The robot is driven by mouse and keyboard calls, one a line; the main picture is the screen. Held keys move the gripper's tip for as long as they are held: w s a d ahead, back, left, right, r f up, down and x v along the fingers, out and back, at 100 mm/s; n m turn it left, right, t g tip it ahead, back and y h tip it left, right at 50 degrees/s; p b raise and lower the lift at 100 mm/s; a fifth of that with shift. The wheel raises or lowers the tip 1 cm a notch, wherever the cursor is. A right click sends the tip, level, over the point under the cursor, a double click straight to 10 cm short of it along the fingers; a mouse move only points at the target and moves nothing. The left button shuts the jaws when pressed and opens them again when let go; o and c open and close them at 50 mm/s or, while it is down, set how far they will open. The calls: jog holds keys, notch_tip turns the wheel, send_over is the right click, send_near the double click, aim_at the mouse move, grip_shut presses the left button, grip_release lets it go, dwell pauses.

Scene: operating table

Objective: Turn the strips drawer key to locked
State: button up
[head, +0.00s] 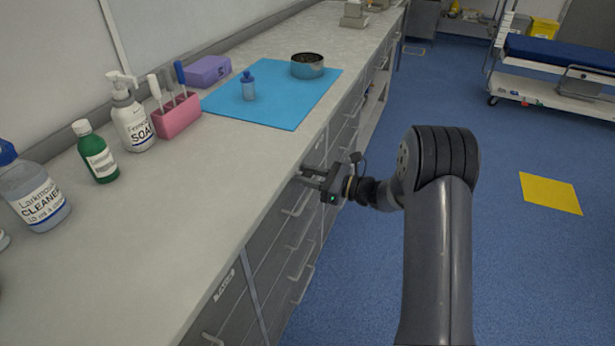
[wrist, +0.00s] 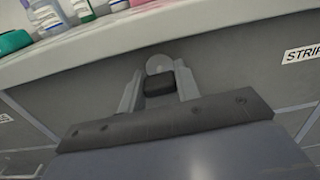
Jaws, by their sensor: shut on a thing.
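My gripper (head: 312,177) is at the drawer fronts (head: 270,245) just below the counter edge. In the wrist view its two fingers (wrist: 158,88) are closed around the drawer key, whose grey rounded part (wrist: 158,64) shows at the fingertips against the dark drawer front. A dark block sits between the fingers. A white label reading "STRIP", cut off by the picture edge (wrist: 302,53), is on the front to the right. The key is hidden in the head view. Its lock angle cannot be told.
The counter (head: 215,200) overhangs just above my gripper. On it stand a blue mat (head: 312,100) with a metal bowl (head: 307,68), a pink holder (head: 180,120), a soap bottle (head: 132,122) and a green bottle (head: 98,155). Drawer handles (head: 302,290) stick out below.

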jog(key=n+b, duration=0.1)
jog(key=b, duration=0.2)
jog(key=n+b, duration=0.2)
jog(key=shift+f+n+b, duration=0.3)
jog(key=shift+f+b, duration=0.05)
jog(key=shift+b, duration=0.05)
jog(key=n+b, duration=0.5)
jog(key=b, duration=0.3)
jog(key=n+b, duration=0.5)
jog(key=b, duration=0.1)
jog(key=shift+b, duration=0.4)
jog(key=n+b, duration=0.3)
jog(key=b, duration=0.2)
jog(key=shift+r+n, duration=0.15)
jog(key=shift+n, duration=0.25)
jog(key=shift+r, duration=0.1)
jog(key=o, duration=1)
jog(key=shift+r, duration=0.1)
jog(key=shift+d, duration=0.1)
